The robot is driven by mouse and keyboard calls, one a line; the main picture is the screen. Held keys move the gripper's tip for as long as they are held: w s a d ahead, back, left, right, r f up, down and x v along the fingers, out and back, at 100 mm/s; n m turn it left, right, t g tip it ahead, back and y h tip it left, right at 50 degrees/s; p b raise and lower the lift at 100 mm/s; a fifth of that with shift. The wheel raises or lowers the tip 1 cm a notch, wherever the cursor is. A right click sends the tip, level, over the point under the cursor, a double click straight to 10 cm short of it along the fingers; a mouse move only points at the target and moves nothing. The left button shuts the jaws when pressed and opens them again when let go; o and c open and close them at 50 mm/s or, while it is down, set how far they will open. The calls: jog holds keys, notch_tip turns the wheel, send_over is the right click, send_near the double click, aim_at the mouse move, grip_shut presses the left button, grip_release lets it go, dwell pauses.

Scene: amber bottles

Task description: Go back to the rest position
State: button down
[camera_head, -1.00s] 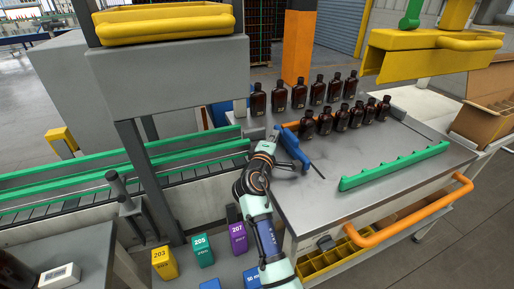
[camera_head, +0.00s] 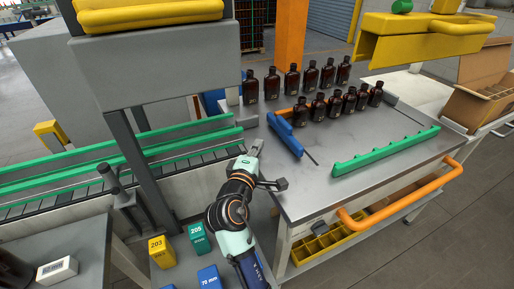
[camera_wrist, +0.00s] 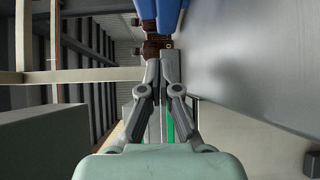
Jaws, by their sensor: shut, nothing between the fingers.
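My gripper (camera_head: 257,148) is at the left edge of the grey metal table (camera_head: 405,168), beside and apart from the blue tool with a thin dark rod (camera_head: 286,138). In the wrist view its two fingers (camera_wrist: 161,67) are shut together with nothing between them. Amber bottles stand upright in two rows on the table, a back row (camera_head: 292,81) and a front row (camera_head: 334,106). In the wrist view, the blue tool (camera_wrist: 157,10) and part of a brown bottle (camera_wrist: 152,48) lie beyond the fingertips.
A green notched rail (camera_head: 385,152) lies on the table's right part. An orange handle (camera_head: 400,208) runs along its front edge. A conveyor with green rails (camera_head: 170,147) is at left. Numbered boxes, yellow (camera_head: 161,252) and teal (camera_head: 199,238), stand below my arm. An open carton (camera_head: 483,90) is at right.

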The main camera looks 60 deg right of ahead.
jog(key=shift+s+a, duration=0.1)
jog(key=shift+a, duration=0.3)
